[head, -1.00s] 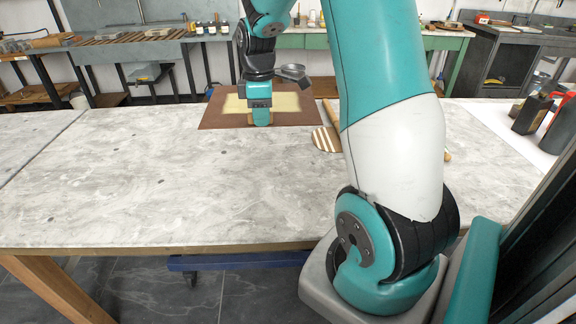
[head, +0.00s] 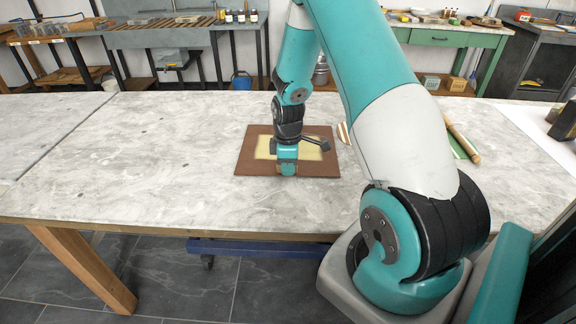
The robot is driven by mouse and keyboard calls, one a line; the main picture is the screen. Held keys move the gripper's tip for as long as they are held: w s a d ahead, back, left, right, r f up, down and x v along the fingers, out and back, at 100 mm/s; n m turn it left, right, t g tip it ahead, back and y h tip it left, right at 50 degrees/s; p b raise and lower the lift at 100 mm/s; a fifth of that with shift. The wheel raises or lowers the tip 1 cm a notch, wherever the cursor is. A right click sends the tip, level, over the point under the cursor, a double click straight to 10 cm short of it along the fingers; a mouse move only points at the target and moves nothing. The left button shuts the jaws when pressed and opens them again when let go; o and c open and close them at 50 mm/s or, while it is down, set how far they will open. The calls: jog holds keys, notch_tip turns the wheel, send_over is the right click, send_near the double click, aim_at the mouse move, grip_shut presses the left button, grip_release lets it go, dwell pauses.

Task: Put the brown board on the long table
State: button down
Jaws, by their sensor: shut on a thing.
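The brown board (head: 320,168) is a flat brown panel with a pale yellow rectangle on its face. The gripper hides part of the yellow rectangle and the grip itself.
A striped round piece (head: 344,134) shows partly behind my arm. A wooden rod (head: 461,139) lies at the right on the table. Dark containers stand at the far right edge. The table's left half is clear. A green bench (head: 440,38) stands behind.

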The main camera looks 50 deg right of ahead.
jog(key=shift+f, duration=0.2)
jog(key=c, duration=1.1)
grip_release()
jog(key=shift+r, duration=0.5)
notch_tip(320, 180, up, 11)
jog(key=a+r, duration=0.4)
jog(key=a, duration=0.4)
jog(key=s+a+r+t+y, duration=0.1)
jog(key=s+a+r, duration=0.2)
jog(key=a, duration=0.3)
jog(key=s+a+r+y, duration=0.1)
jog(key=s+a+r, duration=0.2)
jog(key=a, duration=0.4)
jog(key=s+a+r+m+g+y, duration=0.1)
jog(key=s+a+r, duration=0.3)
jog(key=s+a, duration=0.6)
jog(key=s+y, duration=0.1)
jog(key=s, duration=0.3)
jog(key=shift+a, duration=0.4)
